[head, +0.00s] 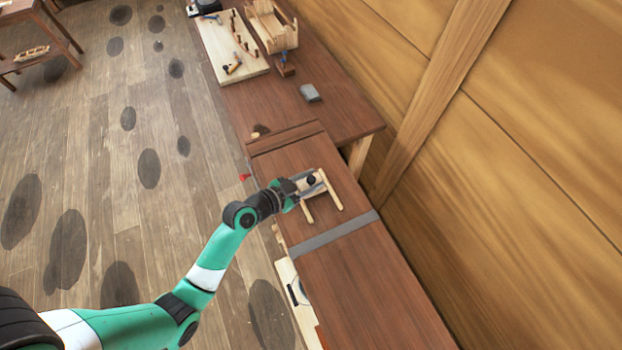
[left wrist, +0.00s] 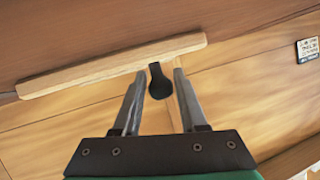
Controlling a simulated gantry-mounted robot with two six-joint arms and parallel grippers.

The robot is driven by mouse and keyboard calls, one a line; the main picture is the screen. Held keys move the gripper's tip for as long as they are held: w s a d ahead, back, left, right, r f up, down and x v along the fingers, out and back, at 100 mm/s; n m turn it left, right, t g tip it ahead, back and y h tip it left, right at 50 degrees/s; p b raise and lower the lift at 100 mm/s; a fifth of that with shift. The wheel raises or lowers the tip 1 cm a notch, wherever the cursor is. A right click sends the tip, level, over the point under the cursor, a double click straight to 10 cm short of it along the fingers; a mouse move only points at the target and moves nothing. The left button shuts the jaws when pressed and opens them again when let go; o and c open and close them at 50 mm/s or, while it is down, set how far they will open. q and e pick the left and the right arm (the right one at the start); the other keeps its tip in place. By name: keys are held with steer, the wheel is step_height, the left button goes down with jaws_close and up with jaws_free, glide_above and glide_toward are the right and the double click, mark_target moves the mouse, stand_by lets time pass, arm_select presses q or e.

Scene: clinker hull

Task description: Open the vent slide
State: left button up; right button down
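The vent slide shows as light wooden rails (head: 330,190) on the brown bench top, with a small black knob (head: 311,180) between them. In the left wrist view the black knob (left wrist: 159,82) stands in front of a pale wood surface, beside a long light rail (left wrist: 110,68). My left gripper (head: 306,184) is over the vent. Its two fingers (left wrist: 158,78) are open, one on each side of the knob, with a visible gap at both sides. The gripper hides part of the vent in the head view. My right gripper is in neither view.
A grey strip (head: 333,234) crosses the bench in front of the vent. Farther back are a grey block (head: 310,93), a pale board (head: 228,45) with tools and a wooden crate (head: 272,28). A wooden wall (head: 520,150) rises at right. A small label (left wrist: 308,50) shows in the wrist view.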

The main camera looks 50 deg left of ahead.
arm_select(q)
jaws_close()
stand_by(1.2)
